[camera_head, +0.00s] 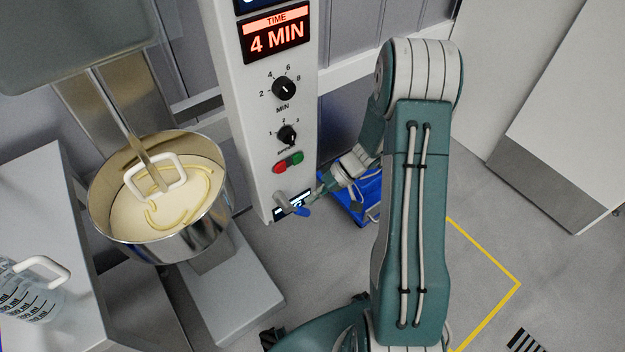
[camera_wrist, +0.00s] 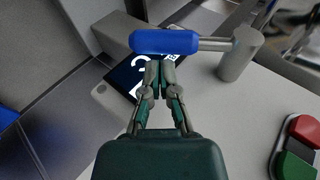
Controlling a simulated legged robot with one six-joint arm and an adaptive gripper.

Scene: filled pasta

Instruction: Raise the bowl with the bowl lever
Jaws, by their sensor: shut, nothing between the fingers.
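The steel mixing bowl (camera_head: 185,243) sits under the mixer head at the left of the head view, with pale dough and a white-and-metal hook in it. The bowl lever has a blue grip (camera_wrist: 165,43) on a metal rod, which joins a grey hub (camera_wrist: 238,55) on the white control column. In the head view the blue grip (camera_head: 303,211) is small, low on the column. My gripper (camera_wrist: 161,66) is shut and empty, its fingertips just below the blue grip in the wrist view. I cannot tell whether they touch it. In the head view my gripper (camera_head: 312,198) is beside the lever.
A dark display (camera_wrist: 135,75) lies behind the lever, partly covered. Red (camera_head: 279,168) and green (camera_head: 296,158) buttons and two knobs are above the lever. A blue crate (camera_head: 345,206) stands behind my wrist. A measuring jug (camera_head: 30,290) is at lower left.

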